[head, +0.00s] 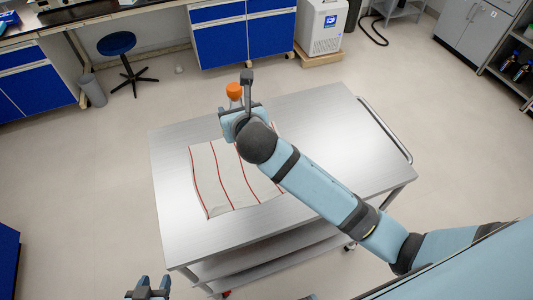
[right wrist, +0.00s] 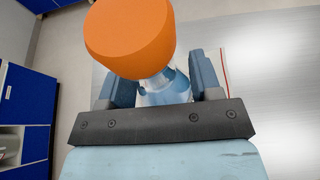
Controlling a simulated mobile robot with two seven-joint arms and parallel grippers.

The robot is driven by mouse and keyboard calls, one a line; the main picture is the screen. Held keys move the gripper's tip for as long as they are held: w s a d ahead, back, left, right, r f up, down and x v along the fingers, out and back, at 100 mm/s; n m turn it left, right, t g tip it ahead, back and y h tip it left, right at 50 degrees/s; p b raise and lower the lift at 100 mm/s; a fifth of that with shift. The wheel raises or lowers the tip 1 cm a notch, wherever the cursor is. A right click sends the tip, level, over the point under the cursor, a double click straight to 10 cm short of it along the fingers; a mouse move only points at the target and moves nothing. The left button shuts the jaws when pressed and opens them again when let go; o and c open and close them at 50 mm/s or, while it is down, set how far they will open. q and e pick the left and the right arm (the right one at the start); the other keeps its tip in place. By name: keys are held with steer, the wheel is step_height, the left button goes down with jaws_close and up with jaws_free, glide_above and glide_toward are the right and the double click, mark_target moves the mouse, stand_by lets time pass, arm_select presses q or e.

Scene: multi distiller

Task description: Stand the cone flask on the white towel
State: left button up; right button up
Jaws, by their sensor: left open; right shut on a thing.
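My right gripper (head: 238,107) is shut on the flask, with one finger on each side of the glass. The flask's lower body is hidden by my arm and gripper, so I cannot tell whether its base touches anything. The white towel (head: 222,182) with red stripes lies on the metal table. My left gripper (head: 148,288) is open and empty at the bottom edge.
The grey metal table (head: 310,120) is bare to the right of the towel and along its left side. A push handle (head: 386,130) sticks out on its right. Blue cabinets (head: 245,35), a stool (head: 117,44) and a white machine (head: 322,25) stand beyond, clear of the table.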

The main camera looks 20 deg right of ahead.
steer(key=shift+f+b, duration=0.75)
steer(key=shift+f, duration=9.2)
steer(key=shift+s+f, duration=0.1)
steer(key=shift+f, duration=0.35)
steer(key=o, duration=0.7)
steer(key=shift+f, duration=0.1)
steer(key=shift+o, duration=1.4)
